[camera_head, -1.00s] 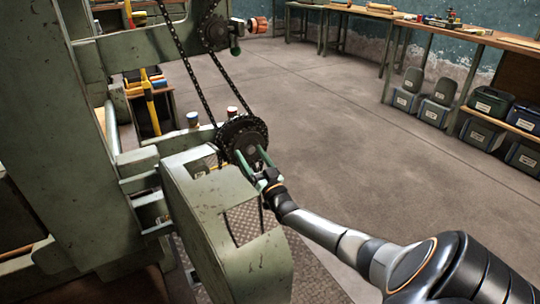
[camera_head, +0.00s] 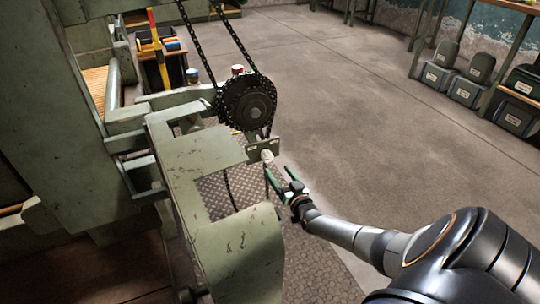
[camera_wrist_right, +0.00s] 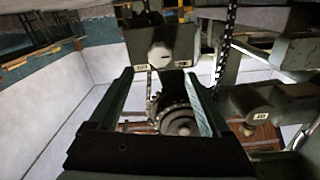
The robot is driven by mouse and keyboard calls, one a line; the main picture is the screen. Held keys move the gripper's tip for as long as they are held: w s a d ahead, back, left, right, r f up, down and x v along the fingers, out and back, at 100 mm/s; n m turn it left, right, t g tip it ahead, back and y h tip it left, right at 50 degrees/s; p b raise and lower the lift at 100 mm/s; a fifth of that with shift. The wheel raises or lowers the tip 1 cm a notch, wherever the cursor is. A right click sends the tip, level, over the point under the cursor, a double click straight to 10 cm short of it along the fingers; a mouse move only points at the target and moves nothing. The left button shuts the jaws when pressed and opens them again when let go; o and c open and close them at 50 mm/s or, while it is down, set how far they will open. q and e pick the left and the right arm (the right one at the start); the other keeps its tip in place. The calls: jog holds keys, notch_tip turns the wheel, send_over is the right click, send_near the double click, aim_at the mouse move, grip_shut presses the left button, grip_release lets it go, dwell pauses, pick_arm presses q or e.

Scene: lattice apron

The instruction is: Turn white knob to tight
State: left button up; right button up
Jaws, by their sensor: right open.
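The white knob (camera_head: 267,155) sits on a small green plate (camera_head: 258,147) just below the sprocket, on the green machine. In the right wrist view the knob (camera_wrist_right: 160,53) is on the plate, with small labels on both sides of it, too small to read. My right gripper (camera_head: 279,173) is open and empty, just below and right of the knob in the head view. In the right wrist view its green fingers (camera_wrist_right: 158,78) stand apart, with the knob beyond their tips and roughly centred between them. My left gripper is not in view.
A dark sprocket (camera_head: 254,112) with a chain (camera_head: 190,42) is close above the knob. A green machine housing (camera_head: 240,252) stands left of my right gripper. The concrete floor (camera_head: 370,125) to the right is clear. Grey bins (camera_head: 466,92) stand far right.

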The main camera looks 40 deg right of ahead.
aim_at(269, 158)
jog(key=b+x, duration=0.4)
jog(key=x, duration=0.3)
jog(key=shift+f, duration=0.2)
pick_arm(q)
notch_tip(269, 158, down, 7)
jog(key=b, duration=0.1)
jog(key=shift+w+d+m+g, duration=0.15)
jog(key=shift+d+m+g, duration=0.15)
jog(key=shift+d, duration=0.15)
pick_arm(e)
jog(key=shift+w+d+r, duration=0.15)
jog(key=shift+w, duration=0.35)
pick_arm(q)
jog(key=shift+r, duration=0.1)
pick_arm(e)
grip_shut()
